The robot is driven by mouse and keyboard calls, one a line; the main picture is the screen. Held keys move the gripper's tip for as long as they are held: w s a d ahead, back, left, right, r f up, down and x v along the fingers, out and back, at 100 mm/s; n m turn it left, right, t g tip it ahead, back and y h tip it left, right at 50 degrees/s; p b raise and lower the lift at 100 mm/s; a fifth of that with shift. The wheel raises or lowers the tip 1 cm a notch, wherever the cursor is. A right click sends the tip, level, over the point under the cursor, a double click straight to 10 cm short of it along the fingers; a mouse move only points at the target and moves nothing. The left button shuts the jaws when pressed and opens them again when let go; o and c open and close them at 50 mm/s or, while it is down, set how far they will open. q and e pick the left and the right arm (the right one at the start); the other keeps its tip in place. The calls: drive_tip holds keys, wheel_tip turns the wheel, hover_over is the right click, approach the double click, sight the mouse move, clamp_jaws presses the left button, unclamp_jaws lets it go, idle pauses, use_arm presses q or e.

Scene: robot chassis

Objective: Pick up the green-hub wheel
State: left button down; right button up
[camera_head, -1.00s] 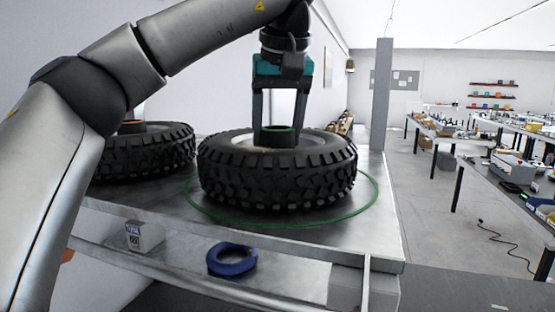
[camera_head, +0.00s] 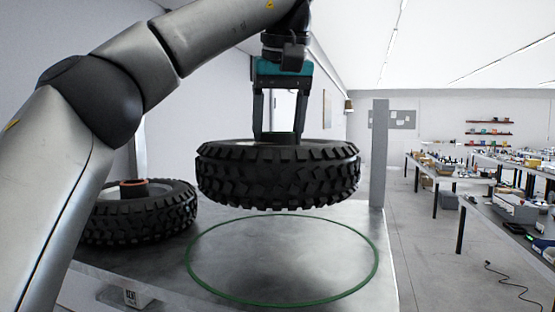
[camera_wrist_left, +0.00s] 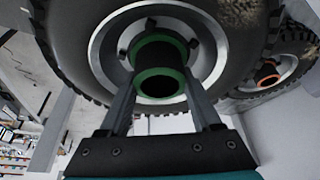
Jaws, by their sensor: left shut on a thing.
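The green-hub wheel (camera_head: 278,178) hangs level in the air above the green ring (camera_head: 282,301) marked on the metal table. My left gripper (camera_head: 278,134) comes down from above, shut on the wheel's hub. In the left wrist view the green-rimmed hub (camera_wrist_left: 160,84) sits between the two fingers. In the head view the hub's green rim is hardly visible. A second wheel with an orange hub (camera_head: 134,184) lies flat on the table to the left; it also shows in the wrist view (camera_wrist_left: 268,75). My right gripper is not in view.
The metal table (camera_head: 220,285) is bare inside the green ring. A grey post (camera_head: 379,150) stands behind the table at right. Workbenches (camera_head: 475,180) with clutter stand farther right.

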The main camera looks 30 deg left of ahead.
use_arm(q)
wheel_tip(320, 180, up, 10)
drive_tip(key=p, duration=0.1)
drive_tip(key=shift+f, duration=0.2)
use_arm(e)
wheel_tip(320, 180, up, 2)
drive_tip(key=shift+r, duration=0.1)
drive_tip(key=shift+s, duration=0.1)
